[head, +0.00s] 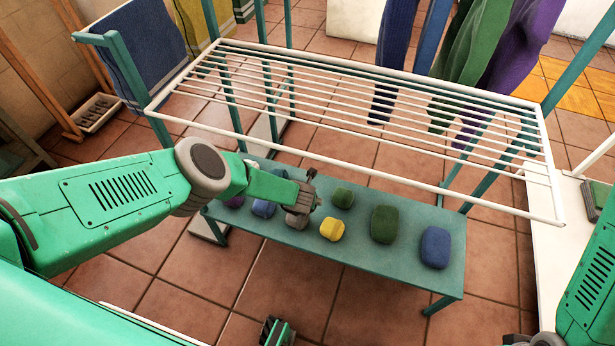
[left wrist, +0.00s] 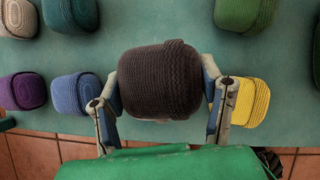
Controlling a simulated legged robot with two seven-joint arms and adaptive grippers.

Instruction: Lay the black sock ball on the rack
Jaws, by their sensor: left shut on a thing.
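The black sock ball (left wrist: 160,80) is dark, ribbed and rounded, and sits between both fingers of my left gripper (left wrist: 160,90) in the left wrist view. In the head view my left gripper (head: 301,202) is over the teal bench, in front of and below the rack's front bar; the black ball is hard to make out there. The rack (head: 440,189) is a white frame of parallel bars on teal legs, and its bars look empty. My right gripper cannot be made out; only part of the right arm shows at the right edge.
The low teal bench (head: 390,272) holds several sock balls, including yellow (head: 332,229), green (head: 384,224) and blue (head: 435,247) ones. Towels hang at the back left, and blue, green and purple cloths (head: 520,50) hang behind the rack. A white surface (head: 565,270) is at right.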

